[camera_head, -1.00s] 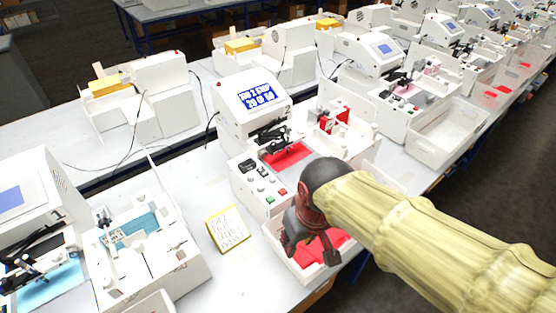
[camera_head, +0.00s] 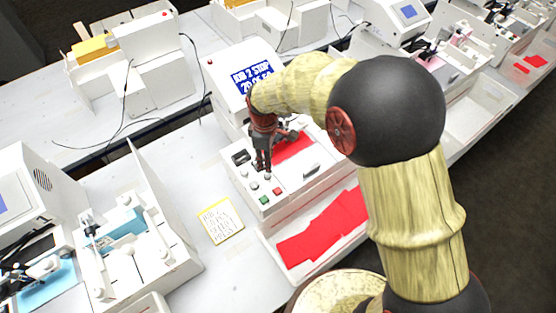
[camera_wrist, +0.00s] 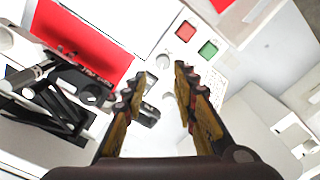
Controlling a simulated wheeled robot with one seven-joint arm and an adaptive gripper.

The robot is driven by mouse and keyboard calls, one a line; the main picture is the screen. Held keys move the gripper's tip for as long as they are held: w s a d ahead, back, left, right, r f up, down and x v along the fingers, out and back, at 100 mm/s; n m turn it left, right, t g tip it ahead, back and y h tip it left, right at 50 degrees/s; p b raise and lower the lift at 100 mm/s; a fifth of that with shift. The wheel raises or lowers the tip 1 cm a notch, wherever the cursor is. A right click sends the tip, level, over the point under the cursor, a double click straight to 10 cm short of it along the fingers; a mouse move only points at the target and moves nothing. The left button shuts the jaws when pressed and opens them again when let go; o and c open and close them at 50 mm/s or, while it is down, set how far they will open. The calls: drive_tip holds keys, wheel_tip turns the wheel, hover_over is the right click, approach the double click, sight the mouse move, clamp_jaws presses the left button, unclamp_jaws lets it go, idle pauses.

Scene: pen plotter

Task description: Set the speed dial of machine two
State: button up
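A white plotter machine (camera_head: 232,108) stands mid-table, its blue screen (camera_head: 252,79) partly hidden by my arm; the text looks like "JOB 2 STOP". Its front panel carries a black switch (camera_head: 241,157), small light knobs (camera_head: 254,185), a green button (camera_head: 264,199) and a red button (camera_head: 277,191). My gripper (camera_head: 263,170) points down over this panel. In the wrist view its fingers (camera_wrist: 160,88) are apart with nothing held between them. A round grey knob (camera_wrist: 163,62) shows just beyond the fingertips. I cannot read which knob is the speed dial.
A red sheet (camera_head: 292,149) lies on the machine bed beside a black pen carriage (camera_wrist: 60,95). A tray (camera_head: 268,246) with red sheets is in front. A yellow-edged note (camera_head: 221,222) lies on the table. Another plotter with blue material (camera_head: 122,226) stands at left.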

sight(267, 174)
drive_tip(key=shift+s+r+n, duration=0.1)
drive_tip(key=shift+s+n, duration=0.2)
drive_tip(key=shift+s, duration=0.05)
drive_tip(key=shift+a, duration=0.15)
drive_tip(key=shift+w+f+n, duration=0.15)
drive_tip(key=shift+f+n, duration=0.15)
wheel_tip(267, 174, down, 7)
drive_tip(key=shift+f, duration=0.15)
clamp_jaws()
